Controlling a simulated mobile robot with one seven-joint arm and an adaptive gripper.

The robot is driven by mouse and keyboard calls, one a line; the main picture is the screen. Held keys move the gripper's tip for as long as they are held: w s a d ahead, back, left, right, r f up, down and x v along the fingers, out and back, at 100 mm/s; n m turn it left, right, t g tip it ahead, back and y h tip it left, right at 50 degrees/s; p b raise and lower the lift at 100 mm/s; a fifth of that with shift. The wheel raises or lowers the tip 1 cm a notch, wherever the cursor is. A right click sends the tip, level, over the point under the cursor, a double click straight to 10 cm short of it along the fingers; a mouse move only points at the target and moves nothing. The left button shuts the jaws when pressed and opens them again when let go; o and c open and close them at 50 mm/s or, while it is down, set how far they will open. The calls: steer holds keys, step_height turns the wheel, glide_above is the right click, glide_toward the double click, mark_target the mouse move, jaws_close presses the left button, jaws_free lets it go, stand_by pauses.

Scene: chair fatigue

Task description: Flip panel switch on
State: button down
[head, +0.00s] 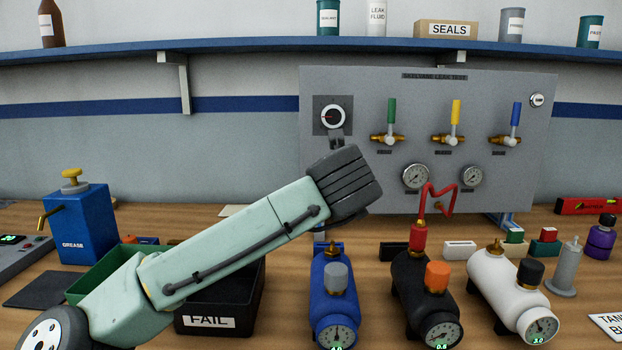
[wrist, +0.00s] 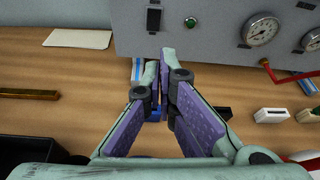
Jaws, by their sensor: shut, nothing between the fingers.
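The grey test panel (head: 430,120) stands at the back of the bench. Its lower left part fills the top of the wrist view (wrist: 222,22). There, a black rectangular switch (wrist: 154,18) sits on the panel, left of a small green lamp or button (wrist: 190,22). Whether the switch is on or off cannot be told. My gripper (wrist: 160,64) is shut and empty. In the wrist view its fingertips appear just below the switch, near the panel's lower edge; contact cannot be made out. In the head view my wrist hides the switch and fingertips.
A round dial (head: 332,116), levered valves (head: 390,125) and gauges (head: 415,177) are on the panel. Blue (head: 333,290), black (head: 410,285) and white (head: 495,280) tanks stand in front. A FAIL bin (head: 250,300) lies below my arm. A shelf (head: 240,45) runs above.

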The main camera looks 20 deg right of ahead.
steer(key=shift+w+a+f+m+y, duration=0.3)
steer(key=shift+w+f+y, duration=0.2)
steer(key=shift+f+y, duration=0.15)
steer(key=shift+g, duration=0.3)
steer(key=r+p+x, duration=0.1)
steer(key=p+x, duration=0.3)
steer(key=x, duration=0.9)
steer(key=shift+w+d, duration=0.3)
steer(key=shift+w, duration=0.3)
steer(key=shift+f, duration=0.1)
